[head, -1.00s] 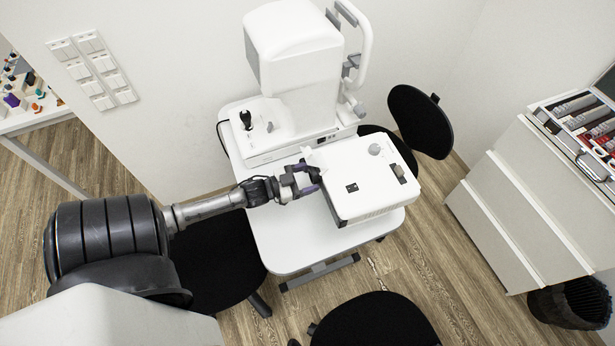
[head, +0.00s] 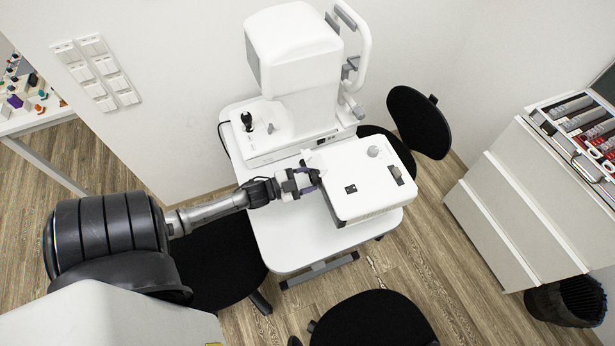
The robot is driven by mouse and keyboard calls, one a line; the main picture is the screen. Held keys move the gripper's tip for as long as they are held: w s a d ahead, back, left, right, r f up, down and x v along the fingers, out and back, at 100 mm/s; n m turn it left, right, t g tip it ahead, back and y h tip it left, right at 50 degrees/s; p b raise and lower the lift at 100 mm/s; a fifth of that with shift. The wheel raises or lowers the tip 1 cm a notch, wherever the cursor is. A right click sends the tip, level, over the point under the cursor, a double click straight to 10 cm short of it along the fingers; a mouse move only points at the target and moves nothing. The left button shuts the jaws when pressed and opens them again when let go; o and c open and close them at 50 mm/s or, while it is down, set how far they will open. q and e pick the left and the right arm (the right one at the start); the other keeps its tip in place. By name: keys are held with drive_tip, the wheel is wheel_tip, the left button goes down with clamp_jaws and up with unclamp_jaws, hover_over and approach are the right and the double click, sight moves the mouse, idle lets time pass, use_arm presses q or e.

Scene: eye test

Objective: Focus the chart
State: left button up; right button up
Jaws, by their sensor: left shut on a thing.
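A white box-shaped device (head: 368,185), which looks like a chart projector, lies on the white table (head: 285,245). Its top has a grey round knob (head: 373,151), a small black panel (head: 350,188) and a dark slot. My left gripper (head: 314,180) is at the device's left side, with its dark fingers shut on a small part there. The fingers hide most of that part. No projected chart shows in this view. My right gripper is not in view.
A large white eye instrument (head: 295,50) with a black joystick (head: 247,120) stands behind the device. Black stools (head: 372,322) surround the table. A white drawer cabinet (head: 520,200) with a lens case (head: 585,125) stands at right, beside a dark bin (head: 568,303).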

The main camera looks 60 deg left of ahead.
use_arm(q)
drive_tip(key=o, duration=0.9)
drive_tip(key=shift+o, duration=0.2)
drive_tip(key=s+a, duration=0.2)
drive_tip(key=s, duration=1.1)
drive_tip(key=shift+s, duration=0.3)
